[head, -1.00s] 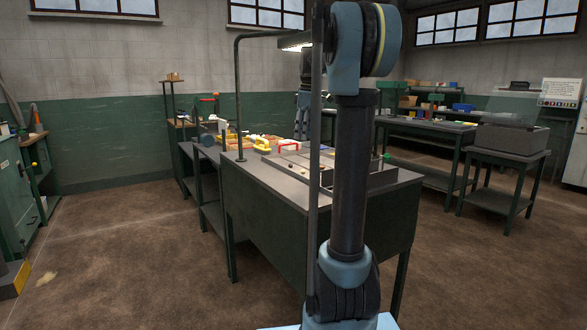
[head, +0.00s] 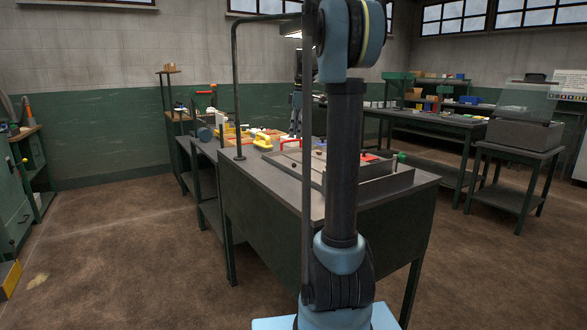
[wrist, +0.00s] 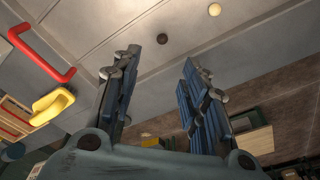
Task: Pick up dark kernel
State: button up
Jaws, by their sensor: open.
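The dark kernel (wrist: 163,38) is a small, round, dark brown piece lying on a grey surface near the top middle of the wrist view. My gripper (wrist: 160,62) is open, with its two blue-padded fingers spread apart and nothing between them. In the picture the kernel lies just beyond the fingertips, between their lines and apart from both. In the head view my gripper (head: 296,102) hangs over the far part of the workbench (head: 250,178), partly hidden by my arm. The kernel is too small to make out surely there.
A pale kernel (wrist: 214,10) lies to the right of the dark one. A red handle (wrist: 42,52) and a yellow piece (wrist: 52,105) are at the left. Low metal walls (head: 372,183) stand on the bench, and a bent dark post (head: 237,90) rises from its left side.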

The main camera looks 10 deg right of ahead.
aim_at(294, 165)
jog(key=f, duration=0.8)
jog(key=a+f, duration=0.1)
jog(key=f, duration=0.3)
jog(key=shift+w+f, duration=0.1)
jog(key=shift+f, duration=0.25)
jog(key=shift+c, duration=0.5)
jog(key=c, duration=0.7)
